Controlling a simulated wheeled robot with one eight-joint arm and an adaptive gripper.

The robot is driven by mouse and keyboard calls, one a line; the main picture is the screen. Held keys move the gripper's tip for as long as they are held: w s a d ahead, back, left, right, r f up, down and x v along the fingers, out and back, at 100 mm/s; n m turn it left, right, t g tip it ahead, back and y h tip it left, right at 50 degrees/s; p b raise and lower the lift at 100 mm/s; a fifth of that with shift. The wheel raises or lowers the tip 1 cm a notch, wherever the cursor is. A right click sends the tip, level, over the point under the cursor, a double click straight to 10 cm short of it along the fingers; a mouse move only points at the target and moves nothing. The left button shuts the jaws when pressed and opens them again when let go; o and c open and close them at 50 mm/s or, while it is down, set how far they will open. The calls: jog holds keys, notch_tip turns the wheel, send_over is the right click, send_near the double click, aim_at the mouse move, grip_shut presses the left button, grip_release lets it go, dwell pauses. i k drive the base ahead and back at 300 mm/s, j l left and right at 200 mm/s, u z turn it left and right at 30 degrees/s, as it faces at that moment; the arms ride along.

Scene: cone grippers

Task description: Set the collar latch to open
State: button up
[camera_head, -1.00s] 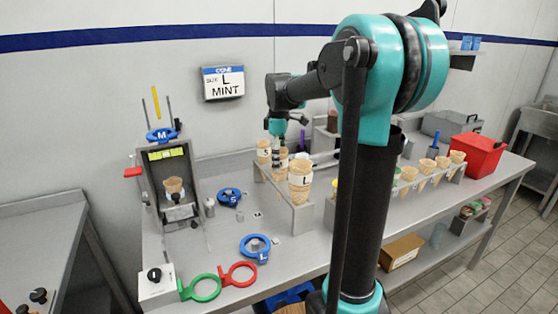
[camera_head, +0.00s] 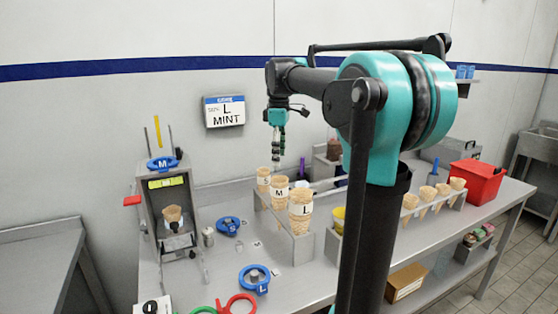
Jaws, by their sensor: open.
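The cone machine (camera_head: 150,205) stands at the left of the bench, with a blue collar marked M (camera_head: 162,163) near its top. A red handle (camera_head: 132,200) sticks out on its left side; I cannot tell whether this is the collar latch. A cone (camera_head: 172,214) sits inside the machine. Blue collars marked S (camera_head: 228,225) and L (camera_head: 254,279) lie on the bench. My gripper (camera_head: 277,165) is open, points down and is above the back of the cone rack, right of the machine. It looks empty.
A rack (camera_head: 295,243) holds cones marked S, M and L (camera_head: 301,205). Red (camera_head: 240,303) and green rings lie at the front edge. A sign (camera_head: 224,111) on the wall reads L MINT. A red bin (camera_head: 476,170) stands far right.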

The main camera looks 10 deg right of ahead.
aim_at(179, 152)
jog(key=k, duration=1)
